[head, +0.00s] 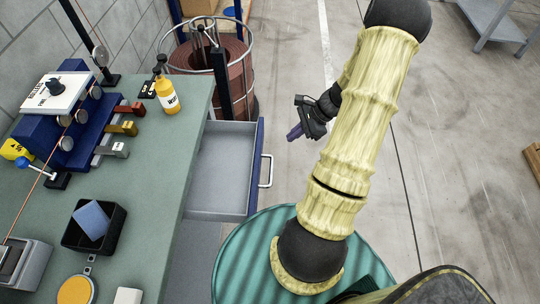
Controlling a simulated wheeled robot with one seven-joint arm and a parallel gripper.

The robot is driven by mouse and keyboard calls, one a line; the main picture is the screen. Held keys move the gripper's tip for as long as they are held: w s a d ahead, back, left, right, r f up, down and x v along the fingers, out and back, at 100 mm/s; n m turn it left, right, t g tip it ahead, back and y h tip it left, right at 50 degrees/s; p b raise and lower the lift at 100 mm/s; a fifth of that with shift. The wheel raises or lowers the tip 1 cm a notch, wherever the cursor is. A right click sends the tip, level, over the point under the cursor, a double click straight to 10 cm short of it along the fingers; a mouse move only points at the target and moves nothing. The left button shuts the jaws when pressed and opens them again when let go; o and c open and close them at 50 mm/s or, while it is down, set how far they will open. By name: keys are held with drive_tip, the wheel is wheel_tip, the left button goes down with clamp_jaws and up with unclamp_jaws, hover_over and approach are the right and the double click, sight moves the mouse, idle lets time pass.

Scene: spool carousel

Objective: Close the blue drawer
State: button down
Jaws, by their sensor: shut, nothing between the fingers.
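The blue drawer (259,160) is pulled out from the right side of the green-topped workbench (155,150). Its grey inside looks empty, and a pale bar handle (267,171) is on its blue front. My gripper (298,128) is shut and empty. In the picture it is to the right of the drawer front and apart from the handle. My arm in its yellowish cover reaches down the right of the picture.
A wire basket with a brown coil (240,60) stands behind the drawer. A yellow bottle (167,96), a blue machine with levers (70,125) and a black box (94,228) are on the bench. Grey floor (450,180) is open to the right.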

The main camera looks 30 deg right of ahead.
drive_tip(key=d+f+m+t, duration=0.1)
drive_tip(key=d+f, duration=0.1)
drive_tip(key=d+f+m+t+b, duration=0.1)
drive_tip(key=f+m, duration=0.1)
drive_tip(key=shift+s+d+f, duration=0.15)
drive_tip(key=shift+d, duration=0.25)
drive_tip(key=w+a+f+p, duration=0.1)
drive_tip(key=w+a+f, duration=0.5)
drive_tip(key=a, duration=0.3)
drive_tip(key=shift+f+p, duration=0.3)
drive_tip(key=shift+f, duration=0.25)
drive_tip(key=shift+w+a, duration=0.1)
drive_tip(key=shift+a, duration=0.05)
